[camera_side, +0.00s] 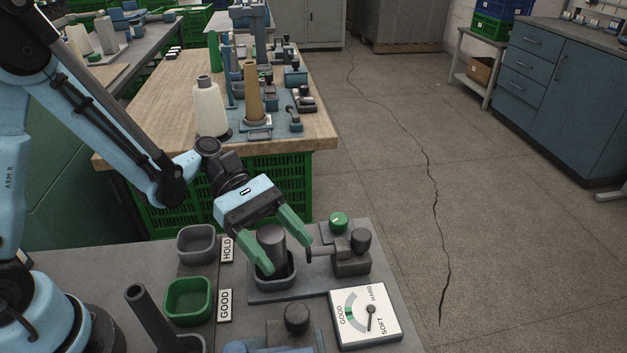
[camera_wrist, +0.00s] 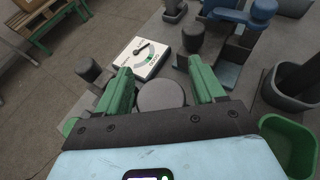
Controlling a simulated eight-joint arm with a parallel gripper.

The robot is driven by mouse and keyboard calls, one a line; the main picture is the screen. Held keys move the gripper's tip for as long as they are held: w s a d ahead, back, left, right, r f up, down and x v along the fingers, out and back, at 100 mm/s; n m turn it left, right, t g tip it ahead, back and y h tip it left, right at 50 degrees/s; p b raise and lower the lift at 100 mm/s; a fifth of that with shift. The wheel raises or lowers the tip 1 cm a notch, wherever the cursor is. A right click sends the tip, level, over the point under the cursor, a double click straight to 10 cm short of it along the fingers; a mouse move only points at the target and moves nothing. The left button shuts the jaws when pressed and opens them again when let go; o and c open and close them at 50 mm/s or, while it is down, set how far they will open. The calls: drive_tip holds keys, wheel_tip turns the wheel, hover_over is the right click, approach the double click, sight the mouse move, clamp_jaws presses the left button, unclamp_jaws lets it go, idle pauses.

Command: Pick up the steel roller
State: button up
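A dark grey cylinder, which looks like the steel roller (camera_side: 271,238), stands upright in a grey square cup on the bench. Its round top shows in the wrist view (camera_wrist: 162,96), between the fingers. My gripper (camera_side: 287,262) is open, with one green finger on each side of the roller. In the wrist view my gripper (camera_wrist: 160,66) shows narrow gaps between the fingers and the roller top. In the side view the near finger hides part of the roller. Its lower end is hidden in the cup.
A dial gauge (camera_side: 366,314) lies right of the cup, with a knobbed block (camera_side: 352,262) behind. A green GOOD tray (camera_side: 188,300) and grey HOLD tray (camera_side: 196,244) are to the left. A dark tube (camera_side: 150,315) leans in another cup. A knob (camera_side: 297,318) stands in front.

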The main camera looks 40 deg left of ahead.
drive_tip(key=c, duration=1.2)
drive_tip(key=shift+r, duration=0.2)
